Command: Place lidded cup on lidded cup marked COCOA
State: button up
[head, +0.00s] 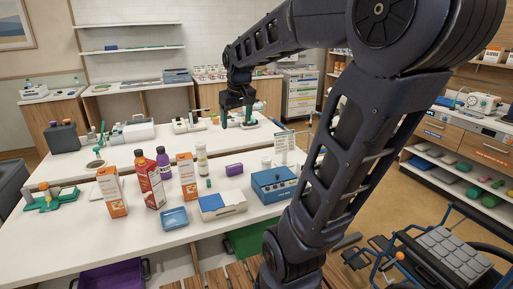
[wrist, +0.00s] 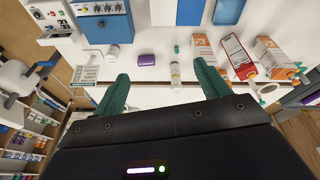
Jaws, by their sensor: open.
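My gripper (head: 236,118) hangs over the far part of the white table, its two green fingers apart with nothing between them. In the wrist view the open fingers (wrist: 160,92) point toward the table items. A small white cylinder (head: 266,162), possibly a lidded cup, stands behind the blue box; it also shows in the wrist view (wrist: 112,52). A taller white container with a label (head: 201,158) stands near the table's middle and shows between the fingers' directions in the wrist view (wrist: 175,73). No COCOA marking is readable, so I cannot tell which item is which cup.
Orange-white cartons (head: 112,192), a red carton (head: 150,180), purple bottles (head: 163,163), a blue tray (head: 174,218), a blue-white box (head: 222,205), a purple block (head: 234,169) and a blue control box (head: 273,185) crowd the table. A small sign (head: 284,141) stands at right.

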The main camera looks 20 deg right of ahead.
jog(key=s+f+m, duration=0.1)
jog(key=s+f, duration=0.1)
jog(key=s, duration=0.5)
jog(key=s+d+f+m+t, duration=0.1)
jog(key=s+f, duration=0.2)
jog(key=s, duration=0.4)
jog(key=shift+d, duration=0.25)
dwell(0.4)
